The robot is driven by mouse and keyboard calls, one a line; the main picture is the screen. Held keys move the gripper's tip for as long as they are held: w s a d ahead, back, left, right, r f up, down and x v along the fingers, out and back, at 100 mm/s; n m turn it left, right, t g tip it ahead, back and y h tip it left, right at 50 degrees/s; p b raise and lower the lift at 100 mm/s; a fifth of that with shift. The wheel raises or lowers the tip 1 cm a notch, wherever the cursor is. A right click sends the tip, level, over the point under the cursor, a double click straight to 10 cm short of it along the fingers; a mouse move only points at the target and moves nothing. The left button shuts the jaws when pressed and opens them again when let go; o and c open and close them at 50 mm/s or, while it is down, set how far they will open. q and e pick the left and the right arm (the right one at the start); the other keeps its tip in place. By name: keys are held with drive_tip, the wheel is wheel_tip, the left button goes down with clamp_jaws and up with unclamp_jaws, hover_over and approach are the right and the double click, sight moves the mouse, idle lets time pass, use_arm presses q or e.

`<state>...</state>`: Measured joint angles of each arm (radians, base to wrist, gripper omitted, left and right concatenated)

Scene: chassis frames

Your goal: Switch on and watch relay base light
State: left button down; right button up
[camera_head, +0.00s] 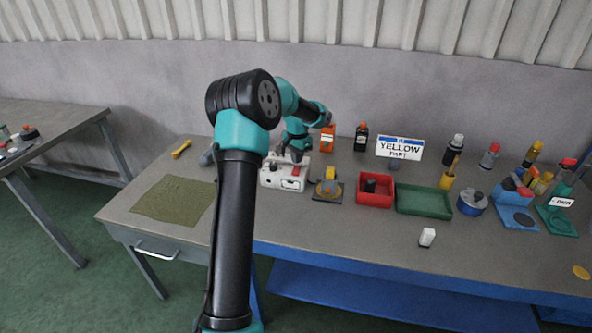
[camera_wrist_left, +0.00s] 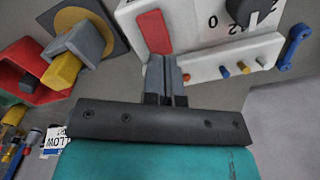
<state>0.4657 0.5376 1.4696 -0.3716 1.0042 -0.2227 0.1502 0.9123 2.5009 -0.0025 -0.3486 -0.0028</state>
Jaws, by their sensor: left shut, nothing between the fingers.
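A white box (camera_head: 284,182) stands on the bench, partly hidden by my left arm. In the left wrist view, the white box (camera_wrist_left: 215,30) carries a red switch piece (camera_wrist_left: 154,32), a dark knob by printed numbers, and several coloured pegs along its edge. My left gripper (camera_head: 297,153) is over the box. Its shut, empty fingers (camera_wrist_left: 166,62) point at the near end of the red piece; I cannot tell whether they touch it. To the box's right is a dark square base with a yellow disc (camera_head: 327,189), bearing a grey and yellow block. I cannot make out a lit lamp.
A red bin (camera_head: 375,201) and a green tray (camera_head: 424,213) stand to the right. A sign reading "YELLOW PART" (camera_head: 399,148) is behind them. Several bottles line the back. A green mat (camera_head: 173,211) lies left; the front bench strip is mostly clear.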

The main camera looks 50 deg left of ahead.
sight(297, 167)
use_arm(q)
drive_tip(key=shift+f, duration=1.3)
idle(0.9)
drive_tip(key=shift+r, duration=0.15)
drive_tip(key=shift+r, duration=3.4)
